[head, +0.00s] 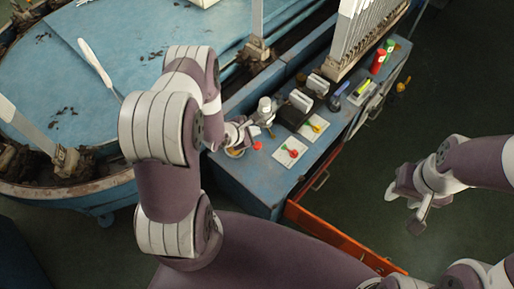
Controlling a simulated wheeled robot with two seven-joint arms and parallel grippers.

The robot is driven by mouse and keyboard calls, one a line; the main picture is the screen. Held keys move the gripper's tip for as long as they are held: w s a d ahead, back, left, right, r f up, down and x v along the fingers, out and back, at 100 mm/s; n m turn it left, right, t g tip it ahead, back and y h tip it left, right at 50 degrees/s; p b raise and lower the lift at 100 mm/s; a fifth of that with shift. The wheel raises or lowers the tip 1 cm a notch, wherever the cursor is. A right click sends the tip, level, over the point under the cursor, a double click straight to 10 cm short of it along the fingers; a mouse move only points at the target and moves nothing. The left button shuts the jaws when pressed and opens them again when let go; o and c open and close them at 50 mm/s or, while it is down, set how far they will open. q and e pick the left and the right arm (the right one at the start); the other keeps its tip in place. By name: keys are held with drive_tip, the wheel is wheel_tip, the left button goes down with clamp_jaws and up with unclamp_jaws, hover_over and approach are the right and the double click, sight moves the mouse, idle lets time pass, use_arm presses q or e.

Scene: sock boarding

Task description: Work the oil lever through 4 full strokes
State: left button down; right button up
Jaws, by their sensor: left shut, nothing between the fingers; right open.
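A small red knob (257,146), which looks like the end of the oil lever, shows just below my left gripper (248,131) at the left end of the blue bench. The lever's shaft is mostly hidden by the gripper and arm. My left gripper is shut with nothing in it, close beside the knob; I cannot tell whether they touch. A small whitish upright part (265,104) stands just above the gripper. My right gripper (403,211) is open and empty, over the dark floor to the right of the bench.
The blue bench (240,178) carries white cards with coloured items, dark blocks with pale tops, and red (378,61) and green cylinders. An orange drawer (335,240) stands open at its front. The round blue machine table (140,45) lies left.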

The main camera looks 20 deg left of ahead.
sight(255, 148)
use_arm(q)
drive_tip(key=shift+s+d+f+b, duration=0.15)
drive_tip(key=shift+f+b, duration=0.75)
drive_tip(key=shift+f, duration=1)
use_arm(e)
drive_tip(key=shift+f, duration=1.5)
use_arm(q)
drive_tip(key=shift+d, duration=0.1)
drive_tip(key=shift+f, duration=0.4)
use_arm(e)
drive_tip(key=shift+f, duration=0.15)
use_arm(q)
drive_tip(key=shift+s+d+f+b, duration=0.1)
drive_tip(key=shift+d+f+b, duration=0.05)
drive_tip(key=shift+f+b, duration=0.9)
drive_tip(key=shift+d+f+b, duration=0.15)
drive_tip(key=shift+f+b, duration=0.6)
drive_tip(key=shift+f, duration=0.5)
use_arm(e)
drive_tip(key=shift+f, duration=1.65)
use_arm(q)
drive_tip(key=shift+a+r+p, duration=0.2)
drive_tip(key=shift+r+p, duration=1.1)
drive_tip(key=shift+r, duration=0.1)
drive_tip(key=shift+a+r+p, duration=0.15)
drive_tip(key=shift+r+p, duration=1.15)
drive_tip(key=shift+r, duration=0.05)
use_arm(e)
drive_tip(key=shift+r, duration=2.6)
